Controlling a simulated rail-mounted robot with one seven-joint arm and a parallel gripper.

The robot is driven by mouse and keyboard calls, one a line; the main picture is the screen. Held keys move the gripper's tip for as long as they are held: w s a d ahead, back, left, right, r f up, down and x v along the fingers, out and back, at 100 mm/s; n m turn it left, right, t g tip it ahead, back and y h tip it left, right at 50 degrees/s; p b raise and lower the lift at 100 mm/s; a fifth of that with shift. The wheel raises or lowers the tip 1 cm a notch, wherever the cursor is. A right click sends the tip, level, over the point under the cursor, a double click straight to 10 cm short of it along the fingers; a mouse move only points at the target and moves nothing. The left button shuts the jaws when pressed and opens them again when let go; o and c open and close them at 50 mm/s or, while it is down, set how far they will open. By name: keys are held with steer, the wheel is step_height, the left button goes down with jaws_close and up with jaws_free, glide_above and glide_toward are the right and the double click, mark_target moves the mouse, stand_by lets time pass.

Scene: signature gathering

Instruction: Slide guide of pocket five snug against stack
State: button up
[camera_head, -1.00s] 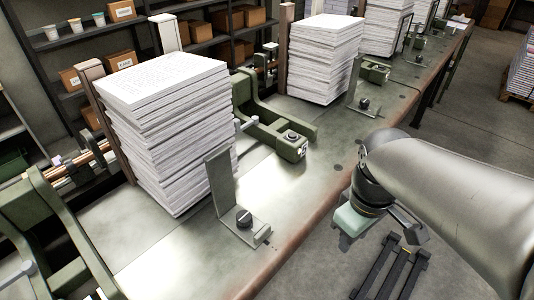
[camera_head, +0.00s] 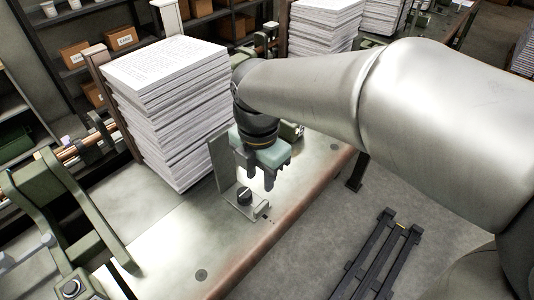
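A tall, slightly uneven stack of printed sheets (camera_head: 165,110) stands on the metal bench at the left. An L-shaped metal guide (camera_head: 222,165) stands upright at the stack's front right side, with a dark round knob (camera_head: 244,195) on its foot. A gap seems to show between the guide's plate and the stack, though its width is hard to judge. My gripper (camera_head: 262,182) points down just above and right of the knob, apart from it as far as I can see. Its short dark fingers hang below a pale green body; their spacing is unclear. No pocket number is readable.
Another paper stack (camera_head: 325,28) stands farther along the bench. A green metal arm (camera_head: 85,215) is at the left front. The bench (camera_head: 165,245) is mostly clear in front of the stack. Its worn front edge drops to the floor, where dark rails (camera_head: 378,255) lie.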

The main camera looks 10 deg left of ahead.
mark_target(261, 205)
step_height(261, 205, down, 11)
steer(key=shift+r, duration=0.1)
stand_by(0.3)
jaws_close()
steer(key=shift+w, duration=0.1)
